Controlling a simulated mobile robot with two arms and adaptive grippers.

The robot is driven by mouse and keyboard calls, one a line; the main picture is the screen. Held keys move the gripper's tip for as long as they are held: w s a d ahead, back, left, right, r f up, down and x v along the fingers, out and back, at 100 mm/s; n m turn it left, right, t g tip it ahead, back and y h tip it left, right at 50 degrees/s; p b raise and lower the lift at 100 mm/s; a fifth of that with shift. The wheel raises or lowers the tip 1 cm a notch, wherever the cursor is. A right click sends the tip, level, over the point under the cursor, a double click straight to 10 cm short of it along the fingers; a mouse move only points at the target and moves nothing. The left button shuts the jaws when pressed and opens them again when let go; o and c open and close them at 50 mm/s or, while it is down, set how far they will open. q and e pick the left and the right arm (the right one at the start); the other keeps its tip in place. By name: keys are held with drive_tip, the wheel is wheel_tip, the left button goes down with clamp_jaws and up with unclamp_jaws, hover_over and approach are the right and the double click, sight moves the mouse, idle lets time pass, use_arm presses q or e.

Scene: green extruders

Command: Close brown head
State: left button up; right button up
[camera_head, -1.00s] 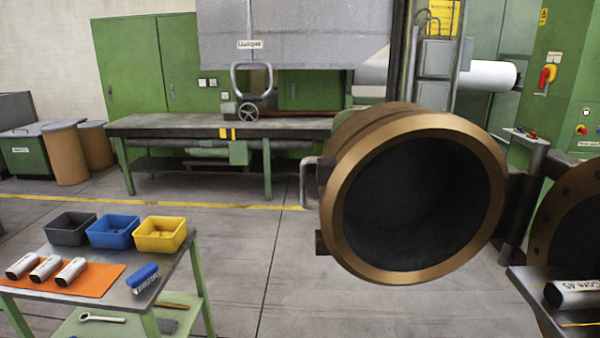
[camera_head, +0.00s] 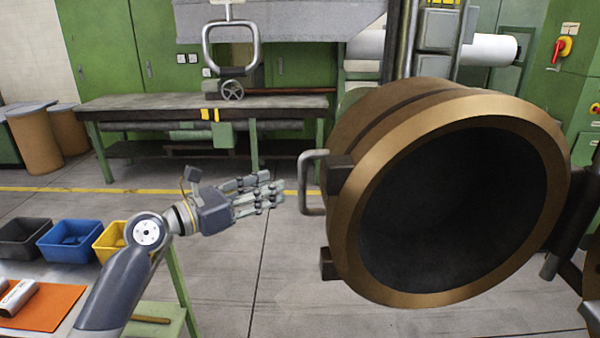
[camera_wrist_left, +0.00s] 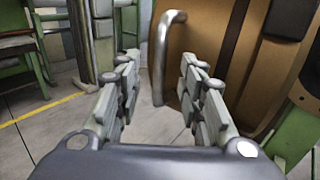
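The brown head (camera_head: 345,222) is a large bronze-brown ring with a dark hollow inside, swung out on its hinge at the right of the head view. Its grey handle (camera_head: 309,183) sticks out from its left side. My left gripper (camera_head: 275,190) is open and empty, just left of the handle with a small gap. In the left wrist view the handle (camera_wrist_left: 159,60) stands ahead between the spread fingers (camera_wrist_left: 160,95), and the brown side of the head (camera_wrist_left: 215,45) fills the right. My right gripper is not in view.
A small table at lower left carries a black bin (camera_head: 25,238), a blue bin (camera_head: 70,240), a yellow bin (camera_head: 110,240) and an orange mat (camera_head: 45,305). A long workbench (camera_head: 150,102) stands behind. The floor below the handle is clear.

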sight(299, 177)
use_arm(q)
drive_tip(key=p+x, duration=0.1)
drive_tip(key=x, duration=0.4)
drive_tip(key=shift+s+d+r, duration=0.1)
drive_tip(key=shift+s+r, duration=0.05)
drive_tip(key=x, duration=0.4)
drive_tip(key=shift+w+d, duration=0.25)
drive_tip(key=shift+w, duration=0.1)
drive_tip(key=shift+f, duration=0.25)
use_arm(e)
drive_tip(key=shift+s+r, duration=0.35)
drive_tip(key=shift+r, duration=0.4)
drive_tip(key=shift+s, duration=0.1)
use_arm(q)
drive_tip(key=c, duration=0.7)
clamp_jaws()
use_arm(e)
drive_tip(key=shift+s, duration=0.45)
